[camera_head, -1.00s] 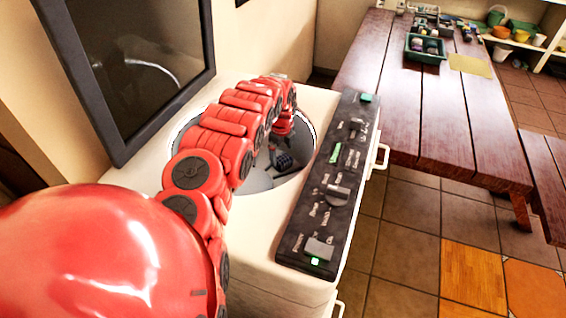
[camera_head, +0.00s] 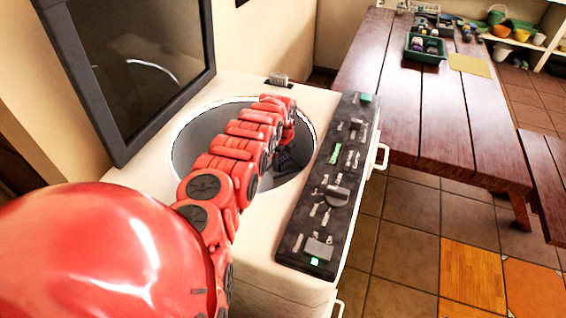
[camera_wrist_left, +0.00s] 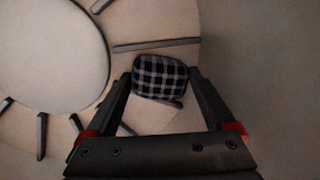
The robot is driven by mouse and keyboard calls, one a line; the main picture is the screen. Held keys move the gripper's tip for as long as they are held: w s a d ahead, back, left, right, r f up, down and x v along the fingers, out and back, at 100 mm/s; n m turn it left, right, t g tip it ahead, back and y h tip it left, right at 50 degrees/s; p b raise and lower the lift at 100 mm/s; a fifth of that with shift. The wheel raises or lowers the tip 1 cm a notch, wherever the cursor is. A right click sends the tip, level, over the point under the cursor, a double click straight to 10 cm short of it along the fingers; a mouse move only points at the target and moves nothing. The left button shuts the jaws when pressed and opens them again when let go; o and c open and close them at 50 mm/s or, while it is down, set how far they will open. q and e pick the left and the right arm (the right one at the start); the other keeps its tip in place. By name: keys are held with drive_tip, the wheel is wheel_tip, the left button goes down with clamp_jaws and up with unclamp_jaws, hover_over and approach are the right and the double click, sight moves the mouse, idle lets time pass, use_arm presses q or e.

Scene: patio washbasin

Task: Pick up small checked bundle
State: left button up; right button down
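The small checked bundle (camera_wrist_left: 160,77), dark blue and white, lies in the bottom of the round basin (camera_head: 205,125). In the left wrist view it sits between the tips of my left gripper (camera_wrist_left: 160,80). The two fingers stand apart on either side of it, with narrow gaps, and I see no clear grip on it. In the head view my left arm reaches down into the basin. The dark gripper (camera_head: 286,158) is low inside, partly behind the red arm links, and I cannot make out the bundle there. My right gripper is not in view.
The basin has a pale round centre (camera_wrist_left: 55,50) with dark radial slots around it. A dark panel with knobs (camera_head: 325,190) runs along the right side of the counter. A wooden table (camera_head: 440,120) with a green tray (camera_head: 425,57) stands beyond.

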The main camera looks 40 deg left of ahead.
use_arm(q)
drive_tip(key=c, duration=0.6)
drive_tip(key=shift+r, duration=0.15)
